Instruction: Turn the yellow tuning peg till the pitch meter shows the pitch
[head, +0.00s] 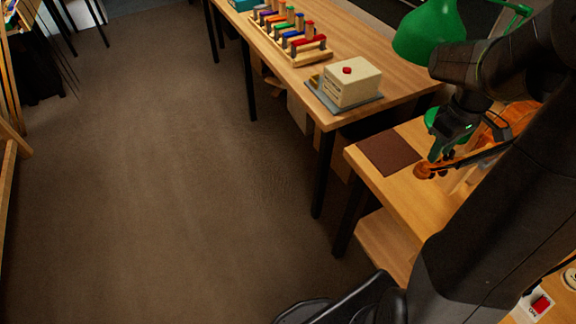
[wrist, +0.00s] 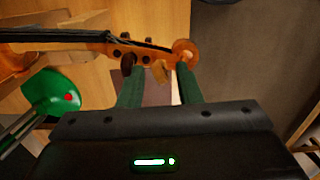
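The violin (head: 470,160) lies at the right of the head view, its scroll end pointing left, mostly hidden behind my arm. In the wrist view its neck (wrist: 75,37) runs from the left to the orange scroll (wrist: 185,52). Dark pegs (wrist: 127,62) stand out from the pegbox. The yellow tuning peg (wrist: 160,71) points toward my gripper, between the fingers. My gripper (wrist: 159,72) has its two green fingers apart, one on each side of the yellow peg, with gaps showing. In the head view my gripper (head: 437,155) is at the scroll end. I see no pitch meter.
A brown mat (head: 389,153) lies on the violin's bench. A green lamp (head: 428,35) leans over it; its round base (wrist: 50,92) is left of my fingers. A cream box (head: 352,82) with a red button stands on the long bench. Open floor lies left.

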